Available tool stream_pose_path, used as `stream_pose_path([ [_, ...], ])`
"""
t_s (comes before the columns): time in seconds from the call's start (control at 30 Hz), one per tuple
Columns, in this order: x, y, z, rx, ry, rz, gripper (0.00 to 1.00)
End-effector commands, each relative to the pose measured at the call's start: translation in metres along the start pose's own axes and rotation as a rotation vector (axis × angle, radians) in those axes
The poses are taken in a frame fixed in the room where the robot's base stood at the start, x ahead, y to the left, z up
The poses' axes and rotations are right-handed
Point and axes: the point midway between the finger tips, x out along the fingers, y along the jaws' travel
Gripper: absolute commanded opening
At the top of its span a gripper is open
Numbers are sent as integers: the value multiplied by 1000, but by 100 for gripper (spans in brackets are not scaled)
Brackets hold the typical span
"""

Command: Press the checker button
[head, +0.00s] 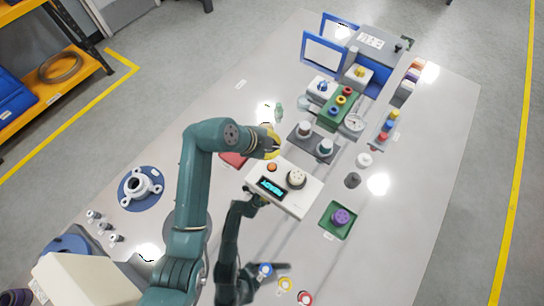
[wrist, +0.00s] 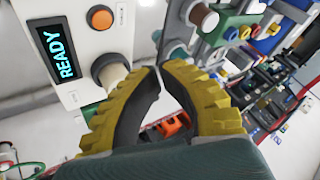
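The checker (head: 290,205) is a white box on the bench with a lit blue display, an orange button (head: 272,167) and a round fitting (head: 297,178). In the wrist view the display (wrist: 60,55) reads READY, and the orange button (wrist: 100,17) is at the upper left. A dark ring with a pale plug (wrist: 112,75) is below it, partly behind a finger. My gripper (head: 272,145) has yellow fingers and is just beyond the button in the head view. In the wrist view my gripper (wrist: 160,67) has its fingertips together, with nothing seen between them.
A green tray (head: 328,229) with a purple part lies right of the checker. Grey blocks with knobs (head: 325,146), a green block (head: 341,108) and a gauge (head: 353,124) stand beyond. A blue flange (head: 140,205) lies left.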

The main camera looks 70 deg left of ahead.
Motion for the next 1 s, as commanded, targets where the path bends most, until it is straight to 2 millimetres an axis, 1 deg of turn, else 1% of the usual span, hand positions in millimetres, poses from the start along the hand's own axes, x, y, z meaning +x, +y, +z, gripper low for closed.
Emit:
stream_pose_path([
  [0.4, 48, 27, 26, -1, 0, 1, 0],
  [0.6, 65, 35, 35, 0, 0, 1, 0],
  [0.73, 68, 37, 36, 1, 0, 0, 0],
  [1.0, 68, 36, 36, 1, 0, 0, 0],
])
